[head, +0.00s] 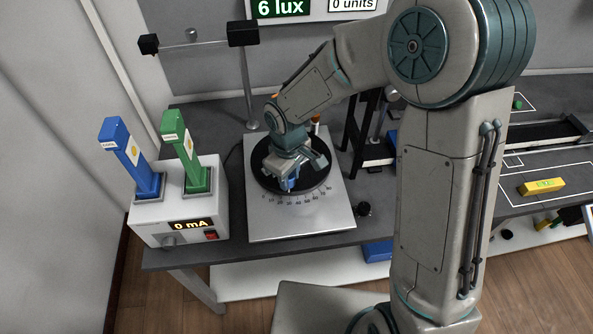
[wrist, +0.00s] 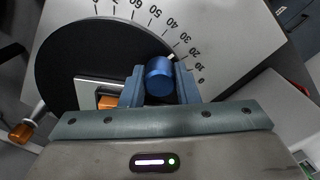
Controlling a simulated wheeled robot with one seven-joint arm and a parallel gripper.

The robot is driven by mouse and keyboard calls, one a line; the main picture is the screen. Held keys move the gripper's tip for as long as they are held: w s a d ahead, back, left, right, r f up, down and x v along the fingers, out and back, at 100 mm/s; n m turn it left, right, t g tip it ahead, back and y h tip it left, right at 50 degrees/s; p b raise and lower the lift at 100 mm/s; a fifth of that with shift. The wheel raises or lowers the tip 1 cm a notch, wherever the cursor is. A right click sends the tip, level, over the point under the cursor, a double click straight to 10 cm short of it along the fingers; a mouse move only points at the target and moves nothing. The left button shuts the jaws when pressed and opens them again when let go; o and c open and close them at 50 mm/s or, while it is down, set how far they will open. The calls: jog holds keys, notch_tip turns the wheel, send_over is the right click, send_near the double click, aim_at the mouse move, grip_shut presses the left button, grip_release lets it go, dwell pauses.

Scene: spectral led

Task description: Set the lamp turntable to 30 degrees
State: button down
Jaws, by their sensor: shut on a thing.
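The lamp turntable is a black disc (wrist: 75,60) on a pale plate (wrist: 230,30) with a printed degree scale. In the head view the disc (head: 262,158) sits on the plate (head: 300,222). A blue upright knob (wrist: 159,76) stands near the disc's rim. My gripper (wrist: 158,88) is shut around this knob, one finger on each side. A small white pointer mark (wrist: 172,57) beside the knob points close to the 20 on the scale; the exact reading is hard to tell. In the head view my gripper (head: 289,182) covers part of the disc.
A white power box (head: 150,222) reading 0 mA holds a blue block (head: 128,155) and a green block (head: 185,150), left of the plate. An orange-tipped part (wrist: 22,132) sticks out past the disc's rim.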

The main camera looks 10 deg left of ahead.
dwell(0.4)
jog(key=c, duration=1.1)
grip_release()
jog(key=shift+r, duration=0.15)
notch_tip(320, 180, up, 14)
jog(key=shift+f, duration=0.2)
jog(key=s+d+r+m+t, duration=0.1)
jog(key=s+d+m, duration=0.4)
jog(key=d, duration=0.6)
jog(key=s+d+r+m+t, duration=0.2)
jog(key=s+d+m, duration=0.4)
jog(key=d, duration=0.6)
jog(key=shift+s+d+m, duration=0.2)
jog(key=shift+s+m, duration=0.1)
jog(key=shift+m, duration=0.3)
